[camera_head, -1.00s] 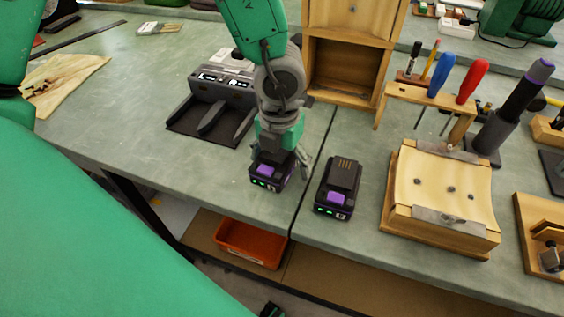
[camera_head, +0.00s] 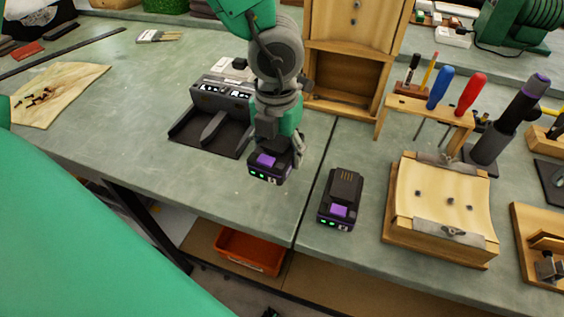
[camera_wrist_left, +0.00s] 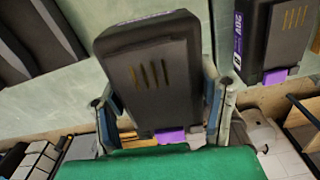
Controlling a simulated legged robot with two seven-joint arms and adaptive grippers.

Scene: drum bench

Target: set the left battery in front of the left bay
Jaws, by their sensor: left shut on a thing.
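The left battery (camera_head: 268,165), black with a purple latch and green lights, is in my left gripper (camera_head: 277,150). In the left wrist view the battery (camera_wrist_left: 158,75) sits between the two fingers (camera_wrist_left: 165,110), which touch its sides. In the head view it is over the bench, to the right of and nearer than the charger's bays; whether it touches the bench cannot be told. The charger (camera_head: 222,100) is dark, with two bays; the left bay (camera_head: 194,126) is empty. A second battery (camera_head: 341,198) lies on the bench to the right. My right gripper is not in view.
A wooden cabinet (camera_head: 345,70) stands behind. A clamped wooden block (camera_head: 443,205) and a tool rack (camera_head: 430,103) are to the right. An orange bin (camera_head: 250,250) is below the bench edge. The bench left of the charger is clear up to a cloth (camera_head: 58,92).

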